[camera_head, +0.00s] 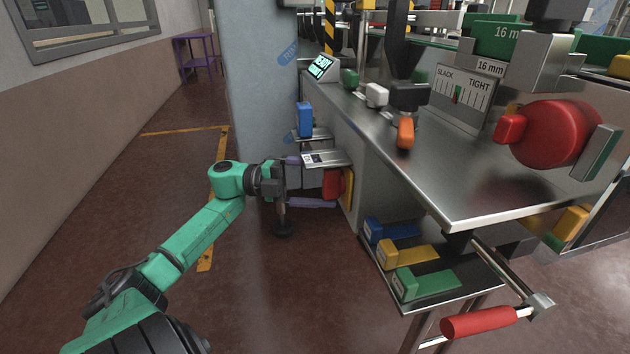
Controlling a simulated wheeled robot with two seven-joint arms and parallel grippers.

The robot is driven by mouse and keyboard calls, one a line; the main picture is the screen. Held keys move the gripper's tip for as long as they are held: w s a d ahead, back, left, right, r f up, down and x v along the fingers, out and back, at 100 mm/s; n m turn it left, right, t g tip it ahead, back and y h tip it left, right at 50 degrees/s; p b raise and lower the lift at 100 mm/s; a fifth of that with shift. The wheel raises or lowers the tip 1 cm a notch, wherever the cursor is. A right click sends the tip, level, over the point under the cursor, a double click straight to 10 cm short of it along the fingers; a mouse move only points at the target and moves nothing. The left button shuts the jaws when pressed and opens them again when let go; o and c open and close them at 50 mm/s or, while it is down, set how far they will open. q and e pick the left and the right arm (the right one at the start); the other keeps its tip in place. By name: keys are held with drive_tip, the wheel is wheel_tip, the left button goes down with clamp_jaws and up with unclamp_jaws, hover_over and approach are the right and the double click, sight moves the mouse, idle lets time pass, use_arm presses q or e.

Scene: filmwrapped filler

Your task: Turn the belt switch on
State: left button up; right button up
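A red block (332,184) stands out from a yellow plate (347,188) on the near left side of the metal machine cabinet. It looks like the belt switch, but I cannot read any label or tell its on or off position. My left gripper (308,182) reaches in from the left at the height of this red block. Its two purple fingers are spread apart, one above and one below, with nothing held between them. The lower fingertip is close under the red block; I cannot tell whether it touches. My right gripper is out of view.
A metal shelf plate (326,159) juts out just above the red block, with a blue block (305,119) higher up. A lower tray (447,295) holds blue, yellow and green blocks. A red-handled crank (478,322) sticks out front right. Floor left of the arm is free.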

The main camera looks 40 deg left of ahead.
use_arm(q)
drive_tip(key=v, duration=1.4)
drive_tip(key=shift+a, duration=0.25)
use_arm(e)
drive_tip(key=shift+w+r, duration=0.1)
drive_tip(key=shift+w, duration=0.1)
use_arm(q)
drive_tip(key=shift+s+r, duration=0.1)
drive_tip(key=shift+s, duration=0.05)
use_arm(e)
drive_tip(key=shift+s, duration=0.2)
